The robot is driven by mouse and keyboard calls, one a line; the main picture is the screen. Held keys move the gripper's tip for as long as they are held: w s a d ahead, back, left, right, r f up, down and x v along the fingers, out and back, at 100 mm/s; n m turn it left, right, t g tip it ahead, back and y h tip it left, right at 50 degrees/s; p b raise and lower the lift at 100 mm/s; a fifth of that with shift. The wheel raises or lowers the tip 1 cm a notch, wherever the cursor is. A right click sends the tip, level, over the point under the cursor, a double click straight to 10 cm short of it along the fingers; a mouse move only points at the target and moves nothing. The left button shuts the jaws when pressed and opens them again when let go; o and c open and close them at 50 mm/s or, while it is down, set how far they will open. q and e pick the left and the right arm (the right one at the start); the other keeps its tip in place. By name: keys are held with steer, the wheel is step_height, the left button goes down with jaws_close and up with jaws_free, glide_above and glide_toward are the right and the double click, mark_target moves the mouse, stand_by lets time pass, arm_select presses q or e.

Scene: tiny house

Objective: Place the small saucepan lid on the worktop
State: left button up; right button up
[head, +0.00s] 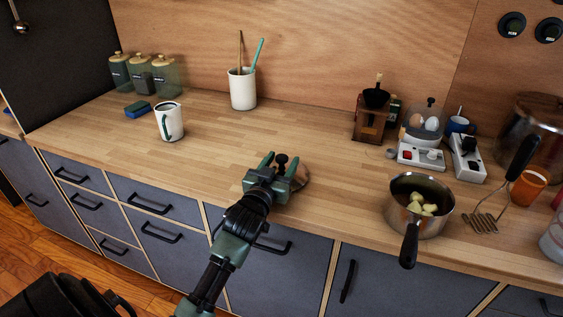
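The small saucepan lid (303,178) is at the front middle of the worktop, mostly hidden behind my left gripper. A strip of its shiny, brownish edge shows at the right, and it seems to lie flat on the wood. Its dark knob stands up between the fingers. My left gripper (281,162) is open around the knob, with a gap visible at the left finger. The worktop (330,160) is light wood. The small saucepan (398,213) stands uncovered to the right, with pale pieces inside. My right gripper is not in view.
A white mug (168,124), a blue sponge (138,110) and a utensil holder (243,92) are left. The worktop's middle is clear.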

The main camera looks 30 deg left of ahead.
arm_select(q)
steer(key=shift+r, duration=0.2)
steer(key=b+v, duration=0.1)
steer(key=v, duration=1.1)
steer(key=shift+s+f, duration=0.1)
